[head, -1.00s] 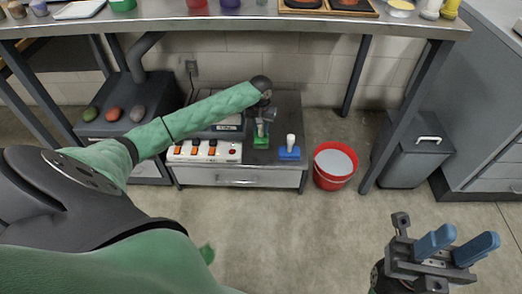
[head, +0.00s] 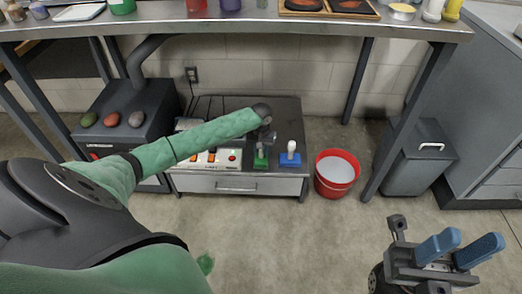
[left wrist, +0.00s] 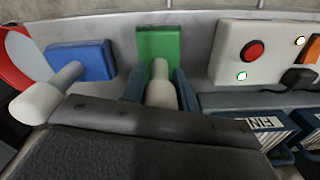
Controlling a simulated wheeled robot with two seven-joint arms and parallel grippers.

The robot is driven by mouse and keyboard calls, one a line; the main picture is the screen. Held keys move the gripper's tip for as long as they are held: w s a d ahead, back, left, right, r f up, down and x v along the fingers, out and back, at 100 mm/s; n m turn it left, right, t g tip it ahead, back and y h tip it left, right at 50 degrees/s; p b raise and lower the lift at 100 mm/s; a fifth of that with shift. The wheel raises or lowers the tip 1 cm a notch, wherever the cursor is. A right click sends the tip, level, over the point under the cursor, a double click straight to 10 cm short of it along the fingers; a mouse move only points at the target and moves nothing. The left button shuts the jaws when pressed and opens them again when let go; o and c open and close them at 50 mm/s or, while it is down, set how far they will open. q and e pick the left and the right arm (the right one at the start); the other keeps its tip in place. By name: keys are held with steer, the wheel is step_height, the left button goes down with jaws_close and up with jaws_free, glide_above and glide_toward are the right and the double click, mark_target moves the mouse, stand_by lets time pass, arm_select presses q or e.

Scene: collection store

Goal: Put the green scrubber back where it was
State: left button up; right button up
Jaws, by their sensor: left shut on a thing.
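The green scrubber (head: 261,159) has a green block and a pale handle. It is upright at the front of the low cabinet's dark top, left of a blue scrubber (head: 290,159). My left gripper (head: 264,134) is shut on its handle from above. In the left wrist view, the fingers (left wrist: 158,88) sit either side of the handle, with the green block (left wrist: 158,42) beyond. I cannot tell whether the block touches the top. The blue scrubber also shows there (left wrist: 80,60), apart from the green one. My right gripper (head: 467,247) is open and empty, over the floor.
A switch panel (head: 222,159) with a red button is left of the green scrubber. A red bucket (head: 335,186) stands right of the cabinet (head: 240,186), and a grey bin (head: 420,170) beyond it. A steel table (head: 240,27) overhangs behind. The floor in front is mostly clear.

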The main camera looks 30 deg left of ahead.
arm_select(q)
steer(key=o, duration=0.6)
steer(key=shift+f, duration=0.1)
steer(key=o, duration=0.4)
